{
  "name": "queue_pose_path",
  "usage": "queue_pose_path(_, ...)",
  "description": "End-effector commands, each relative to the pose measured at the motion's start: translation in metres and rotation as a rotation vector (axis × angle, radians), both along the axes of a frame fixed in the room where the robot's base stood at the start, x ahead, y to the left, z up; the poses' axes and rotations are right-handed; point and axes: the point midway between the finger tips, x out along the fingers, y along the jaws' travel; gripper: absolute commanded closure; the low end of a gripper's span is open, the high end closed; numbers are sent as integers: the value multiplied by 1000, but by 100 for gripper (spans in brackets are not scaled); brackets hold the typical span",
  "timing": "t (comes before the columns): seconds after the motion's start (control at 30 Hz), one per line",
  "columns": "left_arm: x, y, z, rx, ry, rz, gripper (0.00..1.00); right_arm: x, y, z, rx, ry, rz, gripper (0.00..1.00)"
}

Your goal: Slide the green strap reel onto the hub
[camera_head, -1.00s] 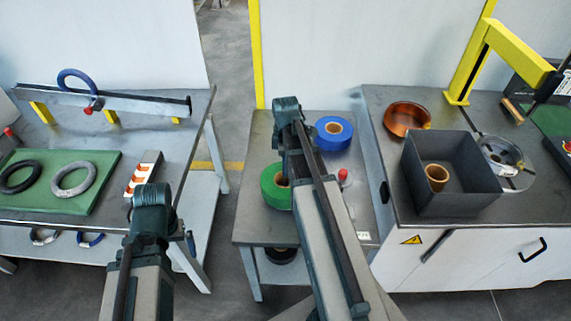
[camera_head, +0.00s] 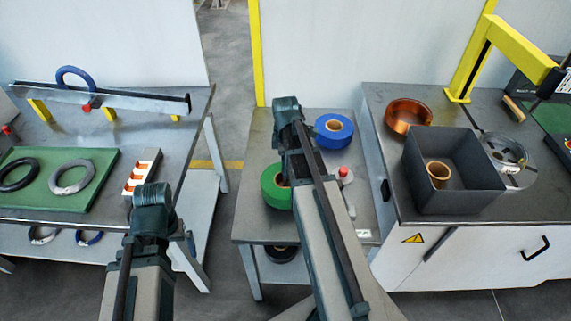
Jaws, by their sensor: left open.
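The green strap reel (camera_head: 273,190) lies on the middle table, partly hidden behind my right arm. My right gripper (camera_head: 289,150) is over that table beside the reel; its fingers are hidden by the arm, and I cannot tell whether it touches the reel. A round grey metal disc (camera_head: 511,153), which looks like the hub, is on the right bench behind the dark bin, which hides part of it. My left gripper (camera_head: 151,208) is open at the front edge of the left table, away from the reel; its fingertips are hard to make out.
A blue reel (camera_head: 334,131) lies behind the green one. The dark bin (camera_head: 460,196), holding a small brown roll, and a copper coil (camera_head: 407,114) stand on the right bench. A yellow arm (camera_head: 511,47) rises over it. The left table holds a green mat (camera_head: 82,201) with rings.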

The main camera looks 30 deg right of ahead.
Motion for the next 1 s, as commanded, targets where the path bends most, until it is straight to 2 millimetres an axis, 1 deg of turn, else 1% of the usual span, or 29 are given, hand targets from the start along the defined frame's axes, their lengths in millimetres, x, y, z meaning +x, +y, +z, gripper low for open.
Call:
queue_pose_path(0.17, 0, 0, 2, 0, 0, 0, 0, -1, 0, 2, 1, 1, 0, 13)
queue_pose_path(0.37, 0, 0, 14, 0, 0, 0, 0, -1, 0, 15, 1, 1, 0, 13)
queue_pose_path(0.57, 0, 0, 40, 0, 0, 0, 0, 0, 0, 40, 1, 1, 0, 13)
queue_pose_path(1.0, 0, 0, 107, 0, 0, 0, 0, 0, 0, 107, 0, 0, 0, 13)
